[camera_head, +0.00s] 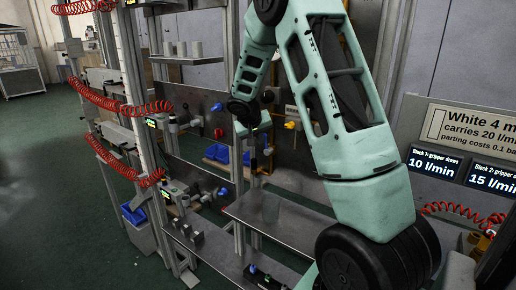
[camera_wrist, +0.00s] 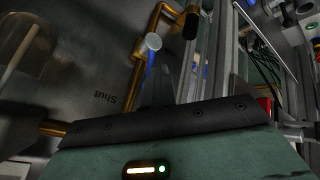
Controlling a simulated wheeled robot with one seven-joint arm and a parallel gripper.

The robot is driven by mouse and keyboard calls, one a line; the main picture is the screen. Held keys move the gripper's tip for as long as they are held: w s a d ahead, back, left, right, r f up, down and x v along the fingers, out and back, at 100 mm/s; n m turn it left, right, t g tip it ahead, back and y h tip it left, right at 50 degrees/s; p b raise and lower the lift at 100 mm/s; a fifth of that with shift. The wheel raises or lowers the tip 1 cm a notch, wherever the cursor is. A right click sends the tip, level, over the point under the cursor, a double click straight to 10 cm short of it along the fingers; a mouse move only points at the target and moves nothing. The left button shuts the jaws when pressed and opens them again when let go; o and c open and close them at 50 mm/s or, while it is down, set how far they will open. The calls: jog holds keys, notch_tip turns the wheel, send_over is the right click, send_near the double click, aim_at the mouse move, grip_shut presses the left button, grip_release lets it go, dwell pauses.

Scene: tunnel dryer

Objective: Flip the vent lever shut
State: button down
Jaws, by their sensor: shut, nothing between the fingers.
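A lever with a blue shaft and a pale round end (camera_wrist: 152,44) stands out from a grey panel in the wrist view, beside brass piping. I take it for the vent lever. The word "Shut" (camera_wrist: 115,102) is printed upside down on the panel to its left. My gripper (camera_wrist: 158,88) is shut and empty, with its dark fingers close to the lever; I cannot tell whether they touch it. In the head view my gripper (camera_head: 255,158) is small and dark, in front of the rack's panel. The lever cannot be made out clearly there.
Brass pipe (camera_wrist: 143,75) runs close around the lever. Red coiled hoses (camera_head: 105,100) hang at the left. Green floor (camera_head: 60,190) is open further left.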

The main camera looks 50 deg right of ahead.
jog(key=s+t+b, duration=0.1)
jog(key=b, duration=0.2)
jog(key=s+b, duration=0.1)
jog(key=b, duration=0.3)
jog(key=shift+d+f+m+t, duration=0.15)
jog(key=shift+d+m+t, duration=0.2)
jog(key=shift+m+t, duration=0.05)
jog(key=shift+w+b, duration=0.15)
jog(key=shift+b, duration=0.2)
jog(key=shift+w+f, duration=0.15)
jog(key=shift+w, duration=0.6)
